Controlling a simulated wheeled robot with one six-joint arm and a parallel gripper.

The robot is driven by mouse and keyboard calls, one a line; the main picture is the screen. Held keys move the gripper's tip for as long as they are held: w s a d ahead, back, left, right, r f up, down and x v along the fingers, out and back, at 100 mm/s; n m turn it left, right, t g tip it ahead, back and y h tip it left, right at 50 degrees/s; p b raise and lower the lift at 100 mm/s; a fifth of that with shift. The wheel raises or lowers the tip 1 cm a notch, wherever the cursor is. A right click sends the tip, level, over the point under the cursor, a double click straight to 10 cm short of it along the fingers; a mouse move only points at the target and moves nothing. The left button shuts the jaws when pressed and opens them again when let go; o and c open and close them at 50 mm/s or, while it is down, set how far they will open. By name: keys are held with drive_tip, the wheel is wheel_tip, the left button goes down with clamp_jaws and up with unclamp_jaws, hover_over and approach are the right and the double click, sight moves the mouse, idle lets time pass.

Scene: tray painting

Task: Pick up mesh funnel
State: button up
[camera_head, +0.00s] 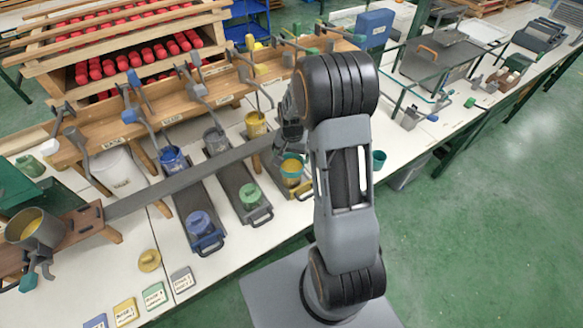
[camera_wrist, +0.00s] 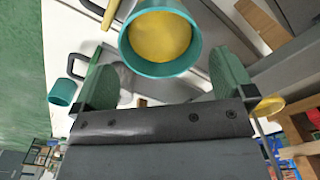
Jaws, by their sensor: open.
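A teal, round-mouthed vessel with a yellow inside (camera_head: 291,166) stands near the front edge of the bench, just right of the tray with a green-lidded pot. It also shows large in the wrist view (camera_wrist: 159,40), ahead of and between the fingers. I cannot tell whether it is the mesh funnel; no mesh is clear. My gripper (camera_wrist: 162,75) is open and empty, its green fingers wide apart on either side of the vessel's line. In the head view my gripper (camera_head: 288,138) is close above and behind the vessel, partly hidden by my arm.
Another teal cup (camera_head: 378,160) stands to the right. Sloped trays hold a blue pot (camera_head: 200,222) and a green pot (camera_head: 250,195). A tilted grey pot (camera_head: 36,228) with yellow inside is at far left. A wooden rack with hanging tools (camera_head: 190,100) runs behind.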

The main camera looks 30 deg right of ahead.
sight(292, 168)
drive_tip(key=shift+f+p, duration=0.7)
drive_tip(key=shift+f, duration=1.85)
drive_tip(key=shift+c, duration=0.3)
drive_tip(key=c, duration=0.6)
drive_tip(key=shift+c, duration=0.3)
drive_tip(key=shift+r, duration=0.15)
